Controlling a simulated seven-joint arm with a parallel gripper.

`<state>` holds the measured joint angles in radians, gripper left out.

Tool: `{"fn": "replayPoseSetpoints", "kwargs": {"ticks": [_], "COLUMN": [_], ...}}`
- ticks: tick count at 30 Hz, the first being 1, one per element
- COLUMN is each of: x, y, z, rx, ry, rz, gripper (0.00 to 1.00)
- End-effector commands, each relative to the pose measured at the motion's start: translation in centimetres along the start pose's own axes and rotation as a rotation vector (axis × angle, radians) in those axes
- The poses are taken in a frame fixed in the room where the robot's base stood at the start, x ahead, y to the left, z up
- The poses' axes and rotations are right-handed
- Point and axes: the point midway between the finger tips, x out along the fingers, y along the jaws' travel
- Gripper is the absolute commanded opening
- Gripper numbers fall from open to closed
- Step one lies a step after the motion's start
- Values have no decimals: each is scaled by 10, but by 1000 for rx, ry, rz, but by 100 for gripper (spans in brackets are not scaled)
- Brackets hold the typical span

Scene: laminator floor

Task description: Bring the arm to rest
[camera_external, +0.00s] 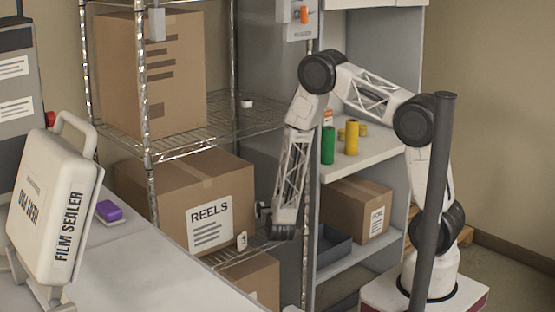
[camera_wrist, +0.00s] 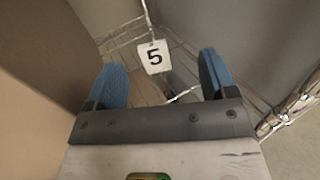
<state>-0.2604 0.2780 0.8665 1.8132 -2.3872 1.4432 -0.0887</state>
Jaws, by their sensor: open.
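My gripper (camera_wrist: 162,85) is open in the wrist view, its two blue fingers apart with nothing held between them. Beyond the fingers is a white tag (camera_wrist: 154,57) with a black 5, fixed at the wire rack. In the external view my arm reaches left from its base and bends down. Its end (camera_external: 266,215) is beside the wire rack, close to the front right of the large cardboard box marked REELS (camera_external: 209,224). The fingers are small and hard to make out there, and I cannot tell whether they touch the box.
A wire rack (camera_external: 218,134) holds cardboard boxes. Right of it, a grey shelf unit (camera_external: 378,153) carries green (camera_external: 328,145) and yellow (camera_external: 351,138) cylinders, with a dark tray (camera_external: 332,246) below. A dark post (camera_external: 433,200) stands before my arm. A film sealer (camera_external: 55,215) and purple object (camera_external: 109,211) are at left.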

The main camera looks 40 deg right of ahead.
Motion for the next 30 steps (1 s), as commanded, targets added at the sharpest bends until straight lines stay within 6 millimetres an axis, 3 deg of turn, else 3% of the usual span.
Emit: {"fn": "replayPoseSetpoints", "kwargs": {"ticks": [6,12,20,30], "x": [8,2,-18,-59], "y": [-21,-50,-83,-126], "z": [70,137,200,267], "rx": [87,197,335,543], "ry": [-18,-18,0,49], "rz": [-179,-374,-577,-822], "gripper": [78,78,78,78]}}
